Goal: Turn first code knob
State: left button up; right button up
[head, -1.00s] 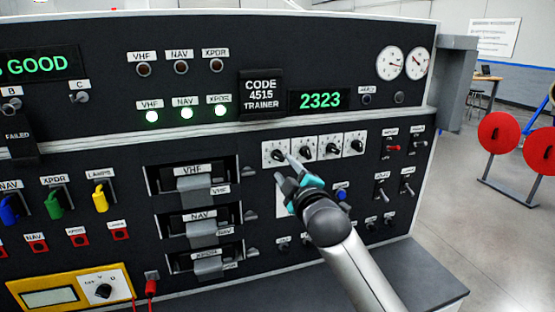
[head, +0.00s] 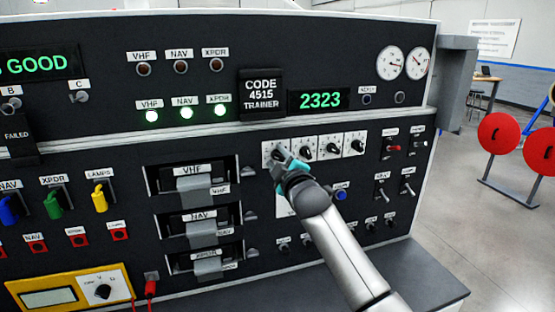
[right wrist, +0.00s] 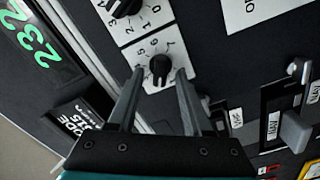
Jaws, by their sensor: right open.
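The first code knob (right wrist: 159,68) is a black knob on a white dial plate with digits. In the right wrist view it sits between the two fingertips of my right gripper (right wrist: 160,75), with gaps on both sides. In the head view my right gripper (head: 282,163) is at the leftmost plate of the knob row and mostly hides that knob. The green code display (head: 320,100) reads 2323. The placard (head: 262,94) beside it reads CODE 4515 TRAINER. My left gripper is not in view.
The second code knob (head: 305,152) is just right of my gripper, with more knobs further right. VHF, NAV and XPDR modules with grey handles (head: 194,188) are to the left. Small toggle switches (head: 382,194) stick out on the right.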

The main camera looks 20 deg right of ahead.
grip_shut()
dwell(0.3)
dwell(0.4)
jog(key=m+p, duration=0.1)
jog(key=m, duration=0.1)
jog(key=m+p, duration=0.1)
jog(key=shift+d+r+m+p, duration=0.1)
jog(key=shift+r+m+p, duration=0.1)
jog(key=shift+m+p, duration=0.15)
jog(key=m+p, duration=0.2)
jog(key=m, duration=0.2)
jog(key=shift+d+m, duration=0.15)
jog(key=shift+m, duration=0.2)
jog(key=m+p, duration=0.1)
jog(key=m, duration=0.2)
jog(key=shift+d+m+p, duration=0.15)
jog(key=shift+m+p, duration=0.15)
jog(key=shift+p, duration=0.05)
jog(key=shift+d+m+p, duration=0.2)
jog(key=shift+m+p, duration=0.25)
jog(key=shift+m, duration=1.45)
